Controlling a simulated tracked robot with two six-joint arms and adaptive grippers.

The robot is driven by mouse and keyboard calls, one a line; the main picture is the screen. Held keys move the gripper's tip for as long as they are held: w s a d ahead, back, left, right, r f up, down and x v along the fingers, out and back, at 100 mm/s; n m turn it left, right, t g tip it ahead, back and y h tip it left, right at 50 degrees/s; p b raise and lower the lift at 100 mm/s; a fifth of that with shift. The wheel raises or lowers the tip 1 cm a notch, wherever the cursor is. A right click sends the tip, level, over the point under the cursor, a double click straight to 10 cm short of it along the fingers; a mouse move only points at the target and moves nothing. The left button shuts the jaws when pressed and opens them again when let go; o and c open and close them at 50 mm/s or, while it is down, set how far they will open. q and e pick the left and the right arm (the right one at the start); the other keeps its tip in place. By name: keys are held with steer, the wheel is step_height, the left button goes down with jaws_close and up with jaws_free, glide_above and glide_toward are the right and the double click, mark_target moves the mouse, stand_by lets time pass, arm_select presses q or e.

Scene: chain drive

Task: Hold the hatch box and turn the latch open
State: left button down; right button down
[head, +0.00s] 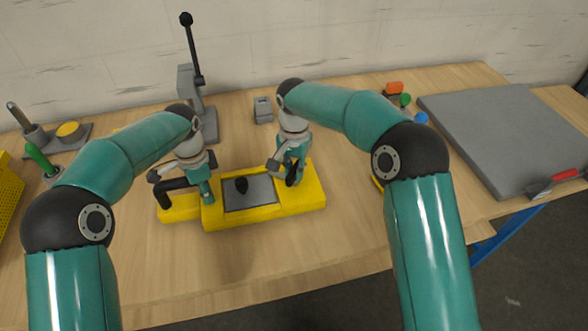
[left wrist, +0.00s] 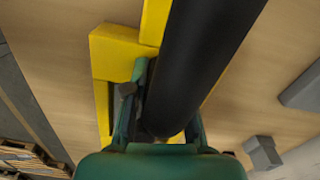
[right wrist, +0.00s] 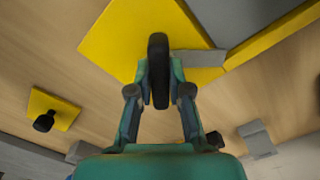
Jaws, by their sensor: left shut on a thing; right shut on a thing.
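My left gripper (head: 184,182) is shut on the black handle (head: 165,195) at the box's left end; in the left wrist view the handle (left wrist: 195,65) is a thick black bar between the fingers. My right gripper (head: 288,176) is shut on the black latch right of the hatch plate; in the right wrist view the latch (right wrist: 158,65) stands between the fingers. The fingers partly hide the handle and latch.
A grey stand with a black lever (head: 192,50) and a small grey block (head: 263,110) stand behind the box. A large grey slab (head: 510,125) lies at the right. A green-handled tool (head: 40,158) and yellow crate (head: 8,190) are at the left. The bench in front is clear.

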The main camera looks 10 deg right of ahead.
mark_target(293, 168)
arm_select(q)
steer(key=shift+d, duration=0.15)
arm_select(e)
steer(key=m, duration=0.5)
steer(key=shift+a+m, duration=0.1)
steer(key=shift+m, duration=2.4)
steer(key=c, duration=1.2)
jaws_free()
steer(key=shift+c, duration=0.2)
steer(key=shift+o, duration=0.8)
steer(key=shift+r, duration=0.1)
step_height(293, 168, up, 12)
